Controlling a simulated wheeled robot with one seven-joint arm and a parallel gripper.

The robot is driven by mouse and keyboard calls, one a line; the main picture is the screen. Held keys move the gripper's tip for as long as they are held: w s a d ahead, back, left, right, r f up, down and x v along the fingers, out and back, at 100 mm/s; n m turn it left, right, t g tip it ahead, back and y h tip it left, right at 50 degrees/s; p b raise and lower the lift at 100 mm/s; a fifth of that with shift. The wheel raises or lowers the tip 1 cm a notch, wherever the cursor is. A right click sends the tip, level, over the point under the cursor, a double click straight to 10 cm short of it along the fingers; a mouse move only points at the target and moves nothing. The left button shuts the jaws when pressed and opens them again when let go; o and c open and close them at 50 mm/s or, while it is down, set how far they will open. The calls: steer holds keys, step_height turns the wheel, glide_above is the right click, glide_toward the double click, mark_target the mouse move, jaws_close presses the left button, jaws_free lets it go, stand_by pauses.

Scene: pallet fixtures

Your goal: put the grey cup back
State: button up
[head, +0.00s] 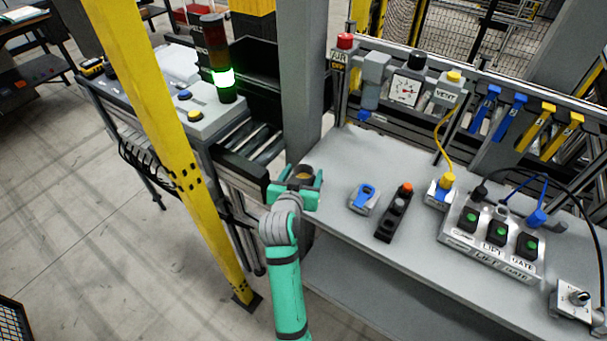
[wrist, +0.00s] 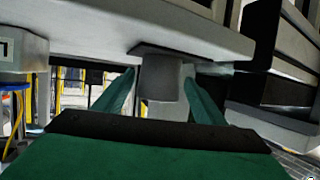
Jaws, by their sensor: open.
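The grey cup (wrist: 164,80) shows in the wrist view between my two open fingers, its end against a dark square pad (wrist: 150,49) on the grey bench edge. The wrist picture looks upside down, with the bench surface at the top. In the head view my gripper (head: 297,187) is at the bench's left corner, its teal fingers spread around the cup, whose round dark rim and brownish inside (head: 303,173) show between them. My gripper hides most of the cup there. I cannot tell if the fingers touch it.
The grey bench (head: 340,165) holds a blue-topped device (head: 364,198), a dark block with an orange button (head: 395,212) and a switch box (head: 490,240). A grey post (head: 302,80) stands close behind my gripper. A yellow post (head: 160,130) and a roller conveyor (head: 255,143) are to the left.

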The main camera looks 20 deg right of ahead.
steer(key=shift+a+r, duration=0.15)
steer(key=shift+r, duration=0.1)
steer(key=v, duration=1.2)
steer(key=s+a+f+n+t+y, duration=0.1)
steer(key=s+a+f+n+y, duration=0.15)
steer(key=s+a+f, duration=0.35)
steer(key=s+a+f+n+t+y, duration=0.1)
steer(key=s+a+f+n+y, duration=0.15)
steer(key=s+f, duration=0.6)
steer(key=s+a+r+y, duration=0.1)
steer(key=s+a, duration=0.1)
steer(key=s, duration=0.8)
steer(key=s+a+r+n+t+y, duration=0.1)
steer(key=s+a, duration=0.2)
steer(key=s, duration=0.8)
steer(key=shift+r, duration=0.2)
steer(key=shift+a, duration=0.15)
steer(key=shift+s, duration=0.1)
